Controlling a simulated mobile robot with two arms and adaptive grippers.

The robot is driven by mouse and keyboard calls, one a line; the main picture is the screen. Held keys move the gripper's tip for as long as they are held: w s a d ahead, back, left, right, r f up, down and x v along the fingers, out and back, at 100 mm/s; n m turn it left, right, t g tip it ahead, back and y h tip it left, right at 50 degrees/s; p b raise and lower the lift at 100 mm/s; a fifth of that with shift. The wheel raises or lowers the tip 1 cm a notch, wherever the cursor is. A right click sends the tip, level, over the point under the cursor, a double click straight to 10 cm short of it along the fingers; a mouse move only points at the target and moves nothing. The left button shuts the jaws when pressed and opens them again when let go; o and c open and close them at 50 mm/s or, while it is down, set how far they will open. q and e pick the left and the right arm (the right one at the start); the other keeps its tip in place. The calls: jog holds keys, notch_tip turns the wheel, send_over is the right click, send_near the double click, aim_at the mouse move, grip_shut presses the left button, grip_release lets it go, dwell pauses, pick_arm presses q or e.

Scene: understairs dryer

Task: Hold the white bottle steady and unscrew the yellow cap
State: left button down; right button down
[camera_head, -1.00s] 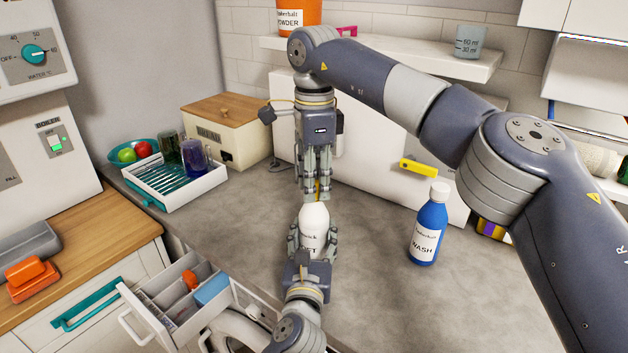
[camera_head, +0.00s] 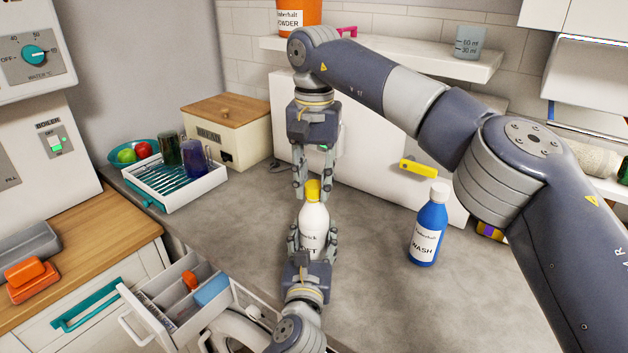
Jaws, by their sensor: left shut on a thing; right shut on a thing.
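The white bottle (camera_head: 314,224) stands upright on the grey counter, with black lettering partly hidden by fingers. My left gripper (camera_head: 313,240) is shut on its body, one finger on each side. The yellow cap (camera_head: 313,190) sits at the top of the bottle's neck. My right gripper (camera_head: 313,191) points down from above and is shut on the cap, with fingers to its left and right. I cannot tell how loose the cap is on the thread.
A blue wash bottle (camera_head: 428,228) with a white cap stands to the right. A white drying rack (camera_head: 207,185) with cups is at the left. An open drawer (camera_head: 128,296) juts out at the lower left. Bare counter lies between the two bottles.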

aim_at(314, 185)
jog(key=shift+r, duration=0.1)
dwell(0.3)
jog(key=shift+r, duration=1)
jog(key=shift+r, duration=2.05)
pick_arm(q)
jog(key=c, duration=0.7)
grip_release()
